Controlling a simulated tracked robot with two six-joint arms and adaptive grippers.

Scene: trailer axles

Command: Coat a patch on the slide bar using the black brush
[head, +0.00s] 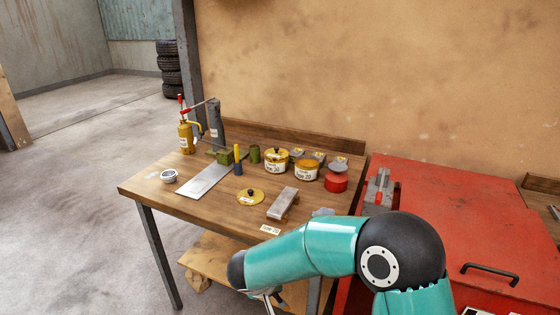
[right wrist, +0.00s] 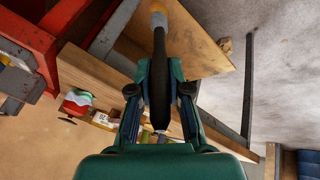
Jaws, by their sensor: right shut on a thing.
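My right gripper (right wrist: 160,90) is shut on a dark, tapered tool, the black brush (right wrist: 159,55), between its two fingers in the right wrist view. The brush has an orange-tan end pointing away from the palm. In the head view my teal right arm crosses the lower right and its gripper is mostly hidden. A short grey metal bar (head: 283,203), seemingly the slide bar, rests raised on a support near the bench's right front. The held brush is not clearly seen in the head view. My left gripper is not in view.
The wooden bench (head: 150,188) holds a yellow-lidded pot (head: 276,161), a second pot (head: 307,171), a red can (head: 336,178), a loose yellow lid (head: 250,196), a flat grey plate (head: 204,181) and a yellow bottle (head: 186,138). A red cabinet (head: 450,230) stands at right.

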